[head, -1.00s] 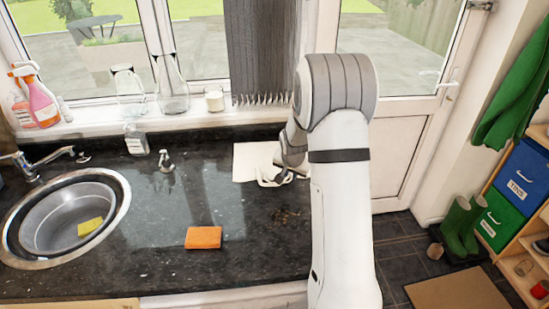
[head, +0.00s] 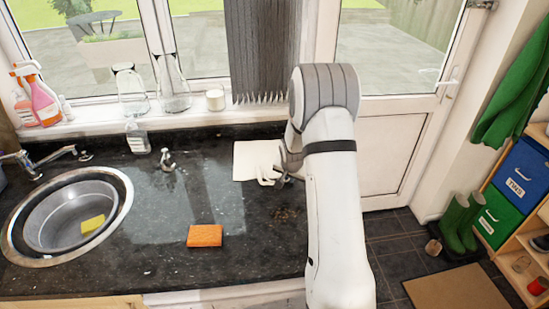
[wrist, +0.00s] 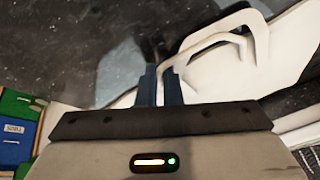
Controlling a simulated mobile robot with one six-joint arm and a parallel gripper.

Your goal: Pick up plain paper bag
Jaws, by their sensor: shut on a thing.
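The plain paper bag (head: 252,158) is a flat white shape with handles, lying at the back of the dark counter under the window. It also shows in the wrist view (wrist: 285,62), with its handle loop towards the fingers. My gripper (wrist: 162,85) is shut on the bag near its handle side. The exact grip on the paper is hard to make out between the narrow dark fingers. In the head view my arm hides part of the gripper and perhaps the bag's right edge.
An orange sponge (head: 205,236) lies on the counter in front. A round sink (head: 118,215) with a yellow sponge (head: 92,224) is at left. A soap bottle (head: 137,138) and glass bottles (head: 172,88) stand behind.

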